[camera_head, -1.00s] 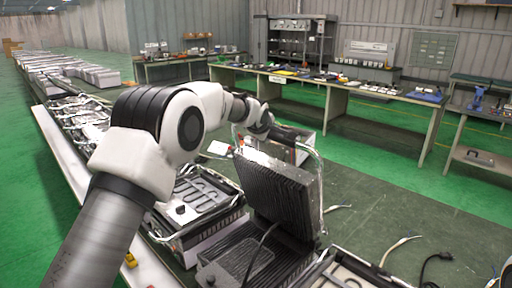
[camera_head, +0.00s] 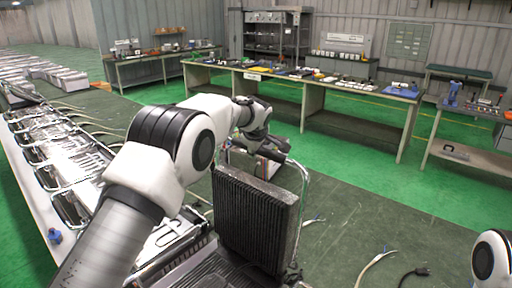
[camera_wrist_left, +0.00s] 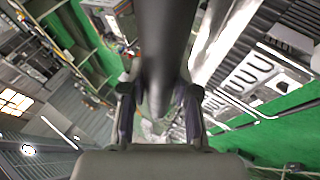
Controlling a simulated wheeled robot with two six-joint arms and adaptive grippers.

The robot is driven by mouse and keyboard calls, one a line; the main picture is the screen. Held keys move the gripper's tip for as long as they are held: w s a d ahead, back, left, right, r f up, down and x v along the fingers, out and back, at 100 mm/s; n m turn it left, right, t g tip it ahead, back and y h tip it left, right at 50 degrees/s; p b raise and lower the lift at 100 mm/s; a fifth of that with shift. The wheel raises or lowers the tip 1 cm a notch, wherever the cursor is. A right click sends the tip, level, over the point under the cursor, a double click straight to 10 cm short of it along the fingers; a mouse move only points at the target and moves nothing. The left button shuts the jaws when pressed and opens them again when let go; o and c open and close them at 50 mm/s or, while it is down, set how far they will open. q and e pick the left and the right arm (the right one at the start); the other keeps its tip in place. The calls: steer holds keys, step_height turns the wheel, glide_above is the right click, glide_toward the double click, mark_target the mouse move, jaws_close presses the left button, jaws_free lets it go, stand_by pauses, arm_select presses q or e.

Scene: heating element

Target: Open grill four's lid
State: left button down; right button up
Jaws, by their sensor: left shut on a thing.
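The grill's lid (camera_head: 258,220) is a dark ribbed plate that stands close to upright in the head view. Its ribbed lower plate (camera_head: 208,275) shows partly at the bottom edge. A chrome bar frame (camera_head: 305,190) runs up the lid's right side to the dark handle (camera_head: 276,142) behind its top edge. In the left wrist view, the gripper's fingers (camera_wrist_left: 160,112) are shut around the thick dark handle (camera_wrist_left: 168,45). My right gripper is out of view; only part of that arm shows at lower right.
A row of other grills (camera_head: 70,160) stands on a white bench to the left. Long worktables (camera_head: 300,85) with parts stand at the back. The floor between grill and worktables is mostly clear.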

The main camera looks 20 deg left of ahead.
arm_select(q)
steer(key=c, duration=0.8)
jaws_free()
steer(key=shift+s+f, duration=0.15)
steer(key=shift+c, duration=0.2)
steer(key=shift+s+a, duration=0.1)
steer(key=shift+r, duration=0.25)
steer(key=shift+s+r, duration=0.2)
steer(key=shift+r, duration=0.05)
steer(key=v, duration=1.1)
